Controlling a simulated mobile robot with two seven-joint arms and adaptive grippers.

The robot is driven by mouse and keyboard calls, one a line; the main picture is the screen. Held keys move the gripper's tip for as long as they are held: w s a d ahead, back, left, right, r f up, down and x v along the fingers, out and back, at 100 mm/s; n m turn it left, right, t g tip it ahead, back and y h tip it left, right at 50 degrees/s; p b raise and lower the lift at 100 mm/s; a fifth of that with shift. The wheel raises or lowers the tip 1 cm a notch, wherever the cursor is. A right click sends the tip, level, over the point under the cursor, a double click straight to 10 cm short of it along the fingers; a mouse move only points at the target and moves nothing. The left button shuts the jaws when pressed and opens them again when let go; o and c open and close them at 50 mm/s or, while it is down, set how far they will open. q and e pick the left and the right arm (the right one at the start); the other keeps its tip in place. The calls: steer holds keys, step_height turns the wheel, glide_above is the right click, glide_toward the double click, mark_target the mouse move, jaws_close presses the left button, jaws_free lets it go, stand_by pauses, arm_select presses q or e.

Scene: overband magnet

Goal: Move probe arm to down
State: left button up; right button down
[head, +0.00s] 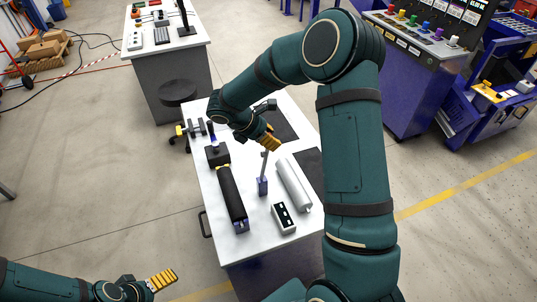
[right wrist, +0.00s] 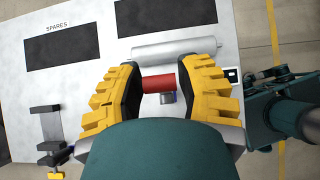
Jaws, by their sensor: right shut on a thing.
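The probe arm (head: 264,165) is a thin grey rod standing nearly upright from a small blue base (head: 263,187) on the white bench. My right gripper (head: 270,138) is at its upper end. In the right wrist view, a red cylinder (right wrist: 159,84) lies between the yellow fingers of my right gripper (right wrist: 160,82), which is shut on it; it appears to be the probe arm's grip. The blue-grey base shows just below it. My left gripper (head: 162,280) is low at the left, away from the bench; its finger gap is not clear.
On the bench (head: 240,248), a black roller unit (head: 231,198) stands left of the probe arm, a silver cylinder (head: 294,184) right of it, and a white box with black panels (head: 283,217) in front. A clamp-like fixture (right wrist: 46,140) shows in the wrist view.

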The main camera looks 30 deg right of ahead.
steer(key=shift+a, duration=0.15)
steer(key=shift+w+a+r, duration=0.1)
steer(key=shift+w+a, duration=0.15)
steer(key=shift+a, duration=0.5)
steer(key=shift+w+a+f, duration=0.1)
steer(key=shift+w+a, duration=0.1)
steer(key=shift+a, duration=0.6)
steer(key=shift+w+a+r, duration=0.1)
steer(key=shift+w+a, duration=0.15)
steer(key=shift+a, duration=0.5)
steer(key=shift+w+a+f+b, duration=0.1)
steer(key=shift+w+a+f, duration=0.1)
steer(key=shift+a, duration=0.6)
steer(key=shift+w+a+f+b, duration=0.1)
steer(key=shift+w+a+f, duration=0.05)
steer(key=shift+a, duration=0.6)
steer(key=shift+w+a+f+b, duration=0.1)
steer(key=shift+w+a+f, duration=0.1)
steer(key=shift+a, duration=0.6)
steer(key=shift+a, duration=0.15)
